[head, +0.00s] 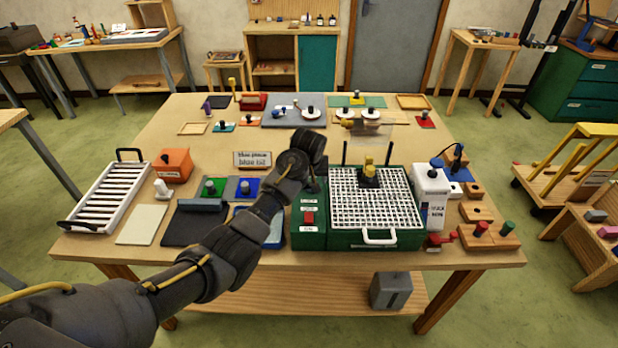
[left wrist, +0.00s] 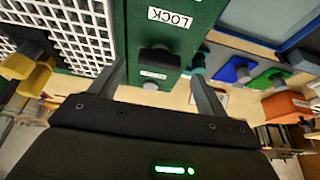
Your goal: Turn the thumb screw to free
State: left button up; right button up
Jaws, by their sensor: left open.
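The thumb screw looks like the dark knob (left wrist: 157,58) on the green box, between a LOCK label (left wrist: 170,17) and a smaller label (left wrist: 152,75) too small to read. In the head view the green box (head: 309,240) stands at the table's front, left of the white grid, and my left gripper partly covers its far end. My left gripper (head: 312,152) is over that end. In the left wrist view its two fingers (left wrist: 163,88) are apart, one on each side of the knob's line, with nothing between them. Whether they reach the knob's height is unclear. My right gripper is not in view.
The white grid (head: 345,215) with a yellow-topped piece (head: 369,172) adjoins the green box on the right. A white bottle-like unit (head: 430,190) stands beyond it. Green (head: 211,187) and blue (head: 243,188) pads with knobs and an orange box (head: 173,164) lie left.

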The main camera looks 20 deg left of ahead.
pick_arm(q)
jog(key=shift+x, duration=0.95)
jog(key=shift+f, duration=0.2)
jog(key=shift+w+f, duration=0.15)
jog(key=shift+f, duration=0.1)
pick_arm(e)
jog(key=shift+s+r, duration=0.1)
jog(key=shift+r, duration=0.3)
pick_arm(q)
jog(key=c, duration=1)
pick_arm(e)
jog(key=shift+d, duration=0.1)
